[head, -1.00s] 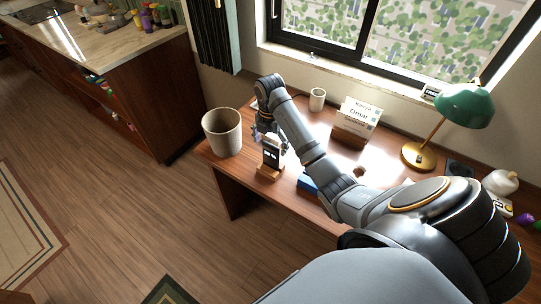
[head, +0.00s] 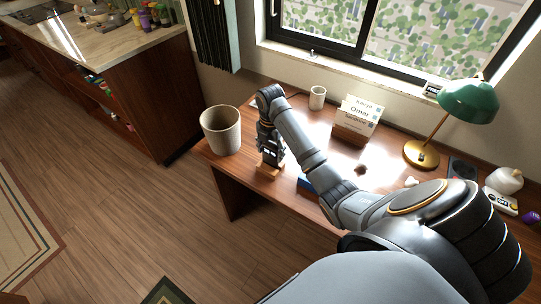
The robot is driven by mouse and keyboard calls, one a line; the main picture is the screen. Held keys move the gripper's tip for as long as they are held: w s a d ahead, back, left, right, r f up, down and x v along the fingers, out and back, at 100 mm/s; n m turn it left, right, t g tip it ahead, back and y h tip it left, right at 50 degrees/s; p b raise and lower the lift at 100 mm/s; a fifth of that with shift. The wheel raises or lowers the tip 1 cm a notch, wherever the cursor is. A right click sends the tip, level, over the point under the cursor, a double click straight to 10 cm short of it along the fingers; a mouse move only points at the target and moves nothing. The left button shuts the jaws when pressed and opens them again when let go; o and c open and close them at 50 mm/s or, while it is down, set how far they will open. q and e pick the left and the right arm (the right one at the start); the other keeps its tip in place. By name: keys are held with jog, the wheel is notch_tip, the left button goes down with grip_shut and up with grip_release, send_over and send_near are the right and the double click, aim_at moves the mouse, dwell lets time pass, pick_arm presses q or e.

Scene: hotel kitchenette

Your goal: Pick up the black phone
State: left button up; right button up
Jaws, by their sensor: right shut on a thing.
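The black phone (head: 271,158) stands on a small wooden stand (head: 270,171) near the front left of the desk. Most of it is hidden behind my right gripper. My right gripper (head: 269,151) points down over the phone and is shut on it. The phone's foot appears to be still at the stand; I cannot tell if there is a gap. My left gripper is not in view.
A large beige bin (head: 221,131) stands close left of the phone. A white cup (head: 317,98), a card holder (head: 350,134) and a green lamp (head: 468,103) stand further back. A blue object (head: 307,183) lies partly under my arm.

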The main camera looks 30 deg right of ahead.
aim_at(270, 144)
jog(key=shift+r, duration=0.1)
jog(key=shift+r, duration=0.3)
notch_tip(270, 144, up, 2)
jog(key=shift+r+p, duration=0.25)
jog(key=shift+p, duration=0.15)
jog(key=s+a+r+p, duration=0.8)
jog(key=s+p, duration=0.3)
jog(key=p, duration=0.4)
jog(key=shift+a+r, duration=0.2)
jog(key=shift+r, duration=0.65)
jog(key=shift+s, duration=0.1)
